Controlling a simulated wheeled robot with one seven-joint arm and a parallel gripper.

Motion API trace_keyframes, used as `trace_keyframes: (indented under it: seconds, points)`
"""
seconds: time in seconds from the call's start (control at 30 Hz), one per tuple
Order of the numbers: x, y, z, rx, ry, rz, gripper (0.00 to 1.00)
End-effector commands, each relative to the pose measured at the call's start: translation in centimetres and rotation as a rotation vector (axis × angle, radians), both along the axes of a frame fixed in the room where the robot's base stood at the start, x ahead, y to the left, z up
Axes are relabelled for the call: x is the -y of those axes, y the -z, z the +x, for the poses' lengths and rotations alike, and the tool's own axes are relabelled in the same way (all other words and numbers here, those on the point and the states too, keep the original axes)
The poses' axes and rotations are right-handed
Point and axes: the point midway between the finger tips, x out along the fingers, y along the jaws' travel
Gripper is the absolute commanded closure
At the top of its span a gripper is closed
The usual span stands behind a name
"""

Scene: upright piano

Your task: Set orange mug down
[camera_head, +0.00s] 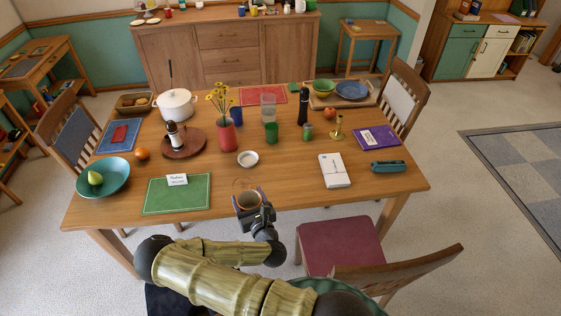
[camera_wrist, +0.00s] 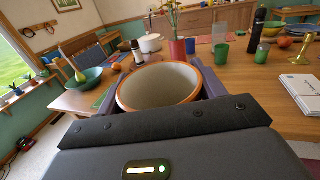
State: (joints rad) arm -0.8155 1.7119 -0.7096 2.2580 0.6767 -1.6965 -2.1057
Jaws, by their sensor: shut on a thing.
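My gripper (camera_head: 248,199) is shut on the orange mug (camera_head: 247,201) at the front edge of the wooden table (camera_head: 290,190). In the wrist view the mug (camera_wrist: 158,86) fills the space between the fingers, its orange rim and pale, empty-looking inside facing the camera. The mug looks upright or slightly tilted. Its base is hidden, so I cannot tell whether it touches the table.
A green placemat (camera_head: 177,196) with a name card lies left of the mug. A small white bowl (camera_head: 248,158) and a red vase (camera_head: 226,134) of yellow flowers stand behind it. A white book (camera_head: 334,171) lies to the right. A red-seated chair (camera_head: 340,243) stands at the front right.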

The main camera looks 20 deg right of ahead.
Motion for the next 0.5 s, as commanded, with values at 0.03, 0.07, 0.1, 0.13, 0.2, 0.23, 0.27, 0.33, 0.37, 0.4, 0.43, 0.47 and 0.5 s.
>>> trace_keyframes:
  seconds: [0.03,0.07,0.1,0.13,0.2,0.23,0.27,0.33,0.37,0.4,0.43,0.47,0.5]
  points:
    - [0.0,-0.1,0.0,0.002,0.0,0.0,0.63]
    - [0.0,-0.1,0.0,0.002,0.0,0.0,0.63]
    - [0.0,-0.1,0.0,0.002,0.0,0.0,0.63]
    - [0.0,0.0,0.1,0.002,0.0,0.0,0.63]
    - [0.2,0.4,0.3,0.002,0.001,0.0,0.63]
    - [0.3,0.7,0.5,0.002,0.001,0.0,0.63]
    - [0.4,1.0,0.8,0.002,0.001,0.001,0.63]
    - [0.9,2.1,1.7,0.003,0.002,0.002,0.63]
    - [1.1,2.7,2.3,0.003,0.001,0.003,0.63]
    - [1.6,3.5,3.1,0.004,0.001,0.001,0.63]
    - [1.9,4.2,3.8,0.004,-0.001,0.002,0.63]
    - [2.3,4.8,4.5,0.004,-0.001,0.003,0.63]
    - [2.9,5.6,5.5,0.005,-0.003,0.002,0.63]
